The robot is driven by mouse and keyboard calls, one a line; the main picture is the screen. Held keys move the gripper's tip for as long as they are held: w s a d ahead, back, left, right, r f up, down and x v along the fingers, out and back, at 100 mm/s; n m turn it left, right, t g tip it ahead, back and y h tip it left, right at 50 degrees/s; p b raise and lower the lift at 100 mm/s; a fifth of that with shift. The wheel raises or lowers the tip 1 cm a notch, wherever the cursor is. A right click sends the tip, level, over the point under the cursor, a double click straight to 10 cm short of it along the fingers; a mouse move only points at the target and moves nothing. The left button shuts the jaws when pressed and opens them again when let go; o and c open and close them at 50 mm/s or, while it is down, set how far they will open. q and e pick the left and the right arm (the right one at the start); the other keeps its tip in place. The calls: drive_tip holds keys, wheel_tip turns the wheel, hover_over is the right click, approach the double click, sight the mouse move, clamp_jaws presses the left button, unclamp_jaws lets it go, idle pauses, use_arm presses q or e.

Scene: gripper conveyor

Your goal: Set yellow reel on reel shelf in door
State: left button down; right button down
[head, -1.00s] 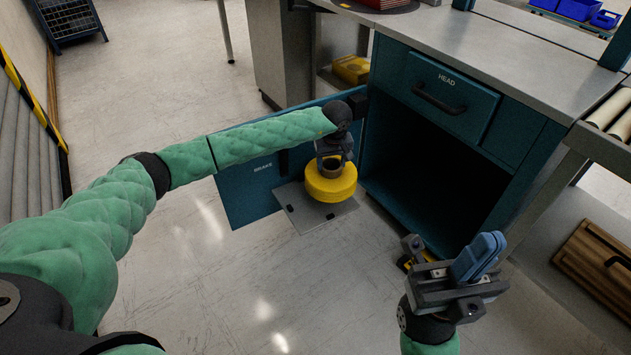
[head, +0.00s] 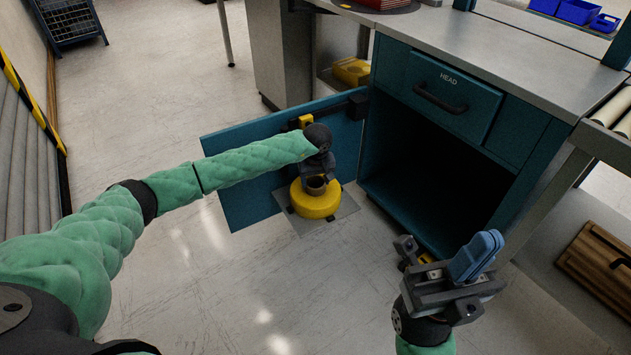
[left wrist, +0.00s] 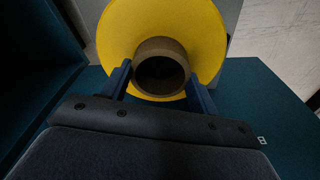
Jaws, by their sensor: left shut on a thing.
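The yellow reel (head: 318,203) is a thick ring with a brown hub, at the grey reel shelf (head: 345,208) on the open teal door (head: 240,187). It lies flat over the plate; I cannot tell whether it touches. My left gripper (head: 317,183) is above the reel and shut on its hub. In the left wrist view the reel (left wrist: 205,25) fills the top middle, with the brown hub between the blue fingertips (left wrist: 160,80). My right gripper (head: 475,256) is near the cabinet front, its blue fingers close together, with nothing seen between them.
The teal cabinet (head: 400,205) stands open right of the door, under a grey worktop (head: 480,50) and a drawer (head: 450,95) marked HEAD. A yellow block (head: 305,121) sits at the door's upper edge. The floor (head: 200,280) in front is clear.

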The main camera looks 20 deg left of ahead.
use_arm(q)
drive_tip(key=shift+r, duration=0.1)
drive_tip(key=shift+c, duration=2)
unclamp_jaws()
wheel_tip(320, 180, up, 12)
drive_tip(key=s+p, duration=0.1)
drive_tip(key=p, duration=0.1)
drive_tip(key=shift+s+d+p, duration=0.15)
drive_tip(key=shift+d+p, duration=0.15)
drive_tip(key=shift+d, duration=0.05)
